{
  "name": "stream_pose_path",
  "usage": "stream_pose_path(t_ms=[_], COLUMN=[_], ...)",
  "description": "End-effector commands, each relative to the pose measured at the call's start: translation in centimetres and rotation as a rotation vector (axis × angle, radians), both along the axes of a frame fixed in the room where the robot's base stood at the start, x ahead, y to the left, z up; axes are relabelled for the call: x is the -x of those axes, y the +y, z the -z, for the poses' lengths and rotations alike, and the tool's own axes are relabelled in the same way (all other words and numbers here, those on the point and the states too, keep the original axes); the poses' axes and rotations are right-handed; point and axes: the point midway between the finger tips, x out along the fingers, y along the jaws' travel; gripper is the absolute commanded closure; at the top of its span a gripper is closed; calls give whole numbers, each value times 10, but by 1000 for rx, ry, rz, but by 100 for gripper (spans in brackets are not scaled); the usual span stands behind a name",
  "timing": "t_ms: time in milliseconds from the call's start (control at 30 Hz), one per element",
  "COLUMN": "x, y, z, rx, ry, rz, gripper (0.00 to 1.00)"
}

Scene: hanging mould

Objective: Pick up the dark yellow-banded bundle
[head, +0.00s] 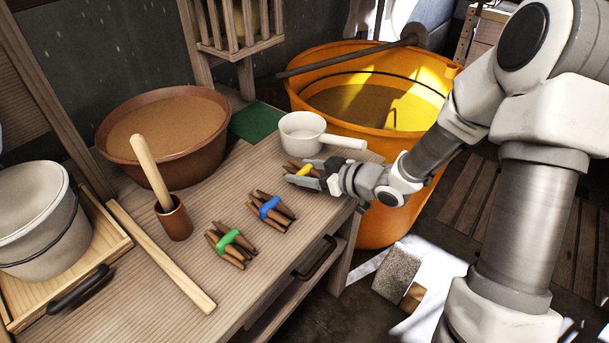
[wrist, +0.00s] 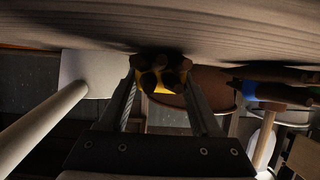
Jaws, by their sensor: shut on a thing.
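The dark bundle with a yellow band (head: 304,171) is at the right end of the wooden table in the head view. My gripper (head: 305,173) is around it and shut on it. In the wrist view the bundle's stick ends (wrist: 160,75) show between the two fingers (wrist: 163,88), with the yellow band just behind them. The bundle is at or very near the tabletop; I cannot tell if it touches. A blue-banded bundle (head: 270,208) and a green-banded bundle (head: 231,244) lie on the table to the left.
A white ladle-like pot (head: 302,134) stands just behind my gripper, its handle pointing right. An orange tub (head: 385,215) is behind the table's right end. A brown basin (head: 122,157), a cup with a stick (head: 174,220) and a wooden bar (head: 160,255) occupy the left.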

Motion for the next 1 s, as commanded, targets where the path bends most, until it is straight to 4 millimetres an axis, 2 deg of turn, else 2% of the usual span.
stream_pose_path(t_ms=[33,100,433,567,700,1000], x=[0,0,0,0,0,26], y=[0,0,0,0,0,-64], z=[0,0,-6,-20,-46,-86], rx=[0,0,1,0,2,2], ry=[0,0,-2,-2,-4,-2], rz=[0,0,0,1,0,6], gripper=[86,97,97,97,97,97])
